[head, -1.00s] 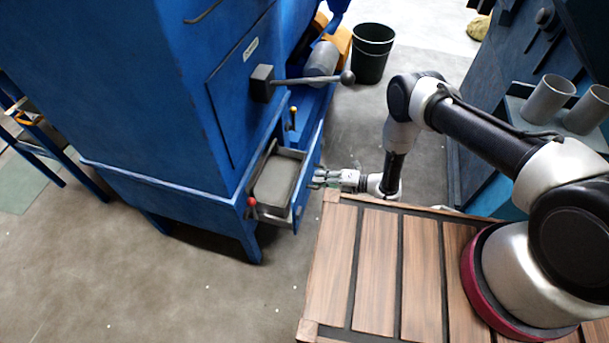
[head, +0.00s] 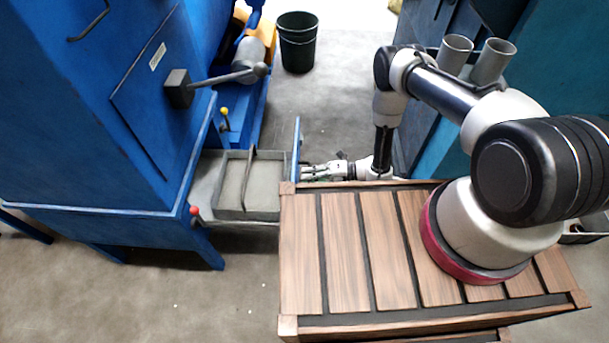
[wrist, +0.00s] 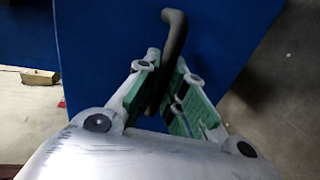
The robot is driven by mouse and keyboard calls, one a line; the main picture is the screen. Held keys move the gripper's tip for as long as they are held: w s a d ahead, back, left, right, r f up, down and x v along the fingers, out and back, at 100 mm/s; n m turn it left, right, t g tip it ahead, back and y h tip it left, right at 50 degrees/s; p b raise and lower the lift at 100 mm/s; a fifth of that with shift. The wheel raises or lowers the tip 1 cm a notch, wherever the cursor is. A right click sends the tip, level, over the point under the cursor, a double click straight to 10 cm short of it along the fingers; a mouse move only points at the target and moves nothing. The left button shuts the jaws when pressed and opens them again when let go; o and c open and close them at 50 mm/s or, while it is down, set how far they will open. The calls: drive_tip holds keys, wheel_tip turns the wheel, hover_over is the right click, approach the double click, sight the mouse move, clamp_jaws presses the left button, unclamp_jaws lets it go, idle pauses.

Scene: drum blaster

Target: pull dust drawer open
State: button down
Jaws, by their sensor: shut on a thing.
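The dust drawer (head: 250,205) is a grey tray with a blue front panel (head: 296,148), pulled well out of the blue machine in the head view. A thin dark bar lies across its inside. My gripper (head: 306,171) is at the outer side of the front panel. In the wrist view, my gripper (wrist: 168,100) has its green-padded fingers closed around the dark curved handle (wrist: 174,38) on the blue drawer front (wrist: 225,45). The lower end of the handle is hidden between the fingers.
The blue machine (head: 90,150) fills the left, with a ball-ended lever (head: 225,77) above the drawer and a red knob (head: 194,211) by its near edge. A wooden slatted deck (head: 345,250) lies close to the drawer's front. A dark bin (head: 298,45) stands behind on the open floor.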

drive_tip(key=c, duration=1.5)
unclamp_jaws()
drive_tip(key=shift+r, duration=0.1)
